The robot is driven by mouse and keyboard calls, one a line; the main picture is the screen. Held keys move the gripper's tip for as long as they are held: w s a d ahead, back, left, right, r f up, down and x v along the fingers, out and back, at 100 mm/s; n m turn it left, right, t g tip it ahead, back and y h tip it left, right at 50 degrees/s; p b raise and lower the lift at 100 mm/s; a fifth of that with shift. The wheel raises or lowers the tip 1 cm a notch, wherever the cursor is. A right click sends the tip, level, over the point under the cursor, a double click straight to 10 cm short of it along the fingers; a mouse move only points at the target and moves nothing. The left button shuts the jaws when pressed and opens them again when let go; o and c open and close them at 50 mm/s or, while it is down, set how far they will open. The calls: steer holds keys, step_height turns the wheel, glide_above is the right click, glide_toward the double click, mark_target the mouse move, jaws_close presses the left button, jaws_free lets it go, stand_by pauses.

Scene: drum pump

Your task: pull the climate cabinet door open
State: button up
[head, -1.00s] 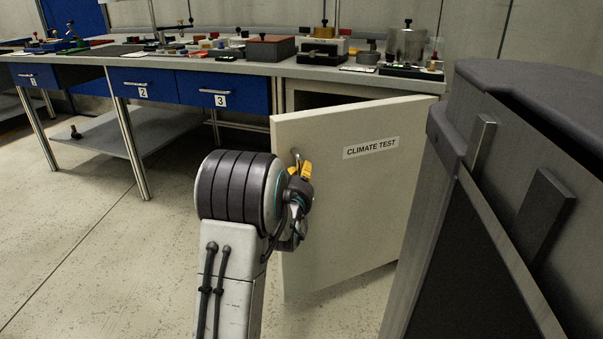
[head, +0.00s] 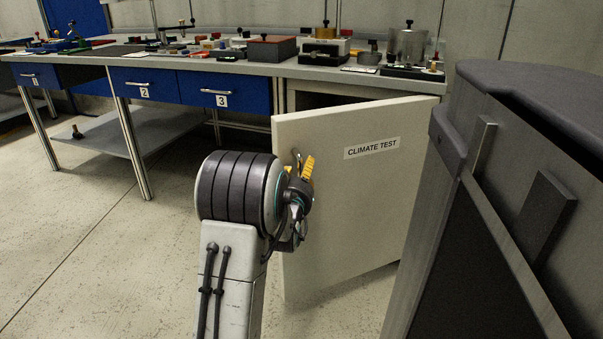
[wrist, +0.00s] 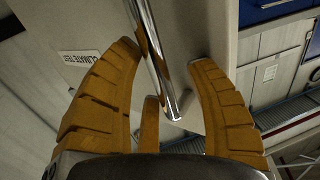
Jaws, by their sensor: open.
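The climate cabinet door (head: 345,200), cream with a "CLIMATE TEST" label (head: 372,148), stands swung out from the cabinet under the bench. The dark cabinet opening (head: 315,100) shows above its top edge. My gripper (head: 304,168) is at the door's left side, partly hidden by my arm. In the wrist view, the yellow fingers of my gripper (wrist: 165,95) are open, on either side of the shiny bar handle (wrist: 158,65). I cannot tell whether a finger touches the handle. The handle's top also shows in the head view (head: 296,157).
The workbench (head: 275,68) carries several instruments and has blue drawers (head: 145,83) at its left. A grey cabinet-like body (head: 520,200) fills the right side, close to the door. The floor (head: 90,240) at the left is clear.

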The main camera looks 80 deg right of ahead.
steer(key=shift+a, duration=0.1)
steer(key=a, duration=0.7)
steer(key=shift+w+a, duration=0.15)
steer(key=shift+c, duration=0.3)
